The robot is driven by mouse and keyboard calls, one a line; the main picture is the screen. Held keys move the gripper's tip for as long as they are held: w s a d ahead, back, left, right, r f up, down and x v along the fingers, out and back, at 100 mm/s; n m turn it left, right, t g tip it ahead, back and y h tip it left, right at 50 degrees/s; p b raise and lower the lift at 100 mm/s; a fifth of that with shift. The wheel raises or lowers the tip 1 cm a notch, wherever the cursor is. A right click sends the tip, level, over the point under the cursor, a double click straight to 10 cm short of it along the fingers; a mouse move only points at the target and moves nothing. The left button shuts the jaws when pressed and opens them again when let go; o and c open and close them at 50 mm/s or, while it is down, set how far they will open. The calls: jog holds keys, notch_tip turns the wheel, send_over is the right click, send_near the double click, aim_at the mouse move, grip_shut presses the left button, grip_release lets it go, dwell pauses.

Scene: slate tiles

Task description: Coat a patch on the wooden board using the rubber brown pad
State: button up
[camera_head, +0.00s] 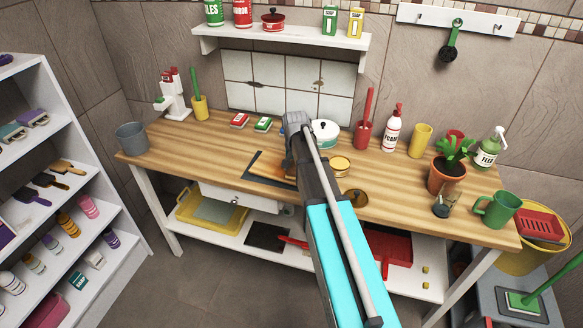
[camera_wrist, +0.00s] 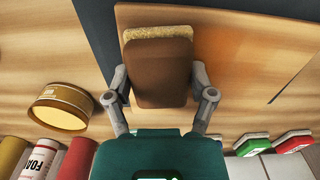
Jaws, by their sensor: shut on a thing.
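My gripper (camera_wrist: 160,88) is shut on the brown pad (camera_wrist: 160,78), with a finger on each side. The pad is a brown block with a tan, rough layer along its far edge. It is over the wooden board (camera_wrist: 225,80); I cannot tell whether it touches it. The board looks more orange to the right of the pad. In the head view the board (camera_head: 270,166) lies on the workbench, partly hidden by my arm, which also hides the pad.
A dark mat (camera_wrist: 90,40) lies by the board. A round tin (camera_wrist: 60,106) stands left of the pad in the wrist view. Red and green blocks (camera_wrist: 293,142) lie near the wall. A pot (camera_head: 324,133) and a foam bottle (camera_head: 392,130) stand behind; a plant (camera_head: 446,174) stands right.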

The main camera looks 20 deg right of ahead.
jog(key=shift+s+d, duration=0.75)
jog(key=shift+w+d, duration=0.8)
jog(key=shift+w, duration=0.25)
jog(key=shift+w+a, duration=0.1)
jog(key=shift+w+a, duration=0.95)
jog(key=shift+a, duration=0.25)
jog(key=shift+w+a, duration=1.1)
jog(key=shift+a, duration=0.15)
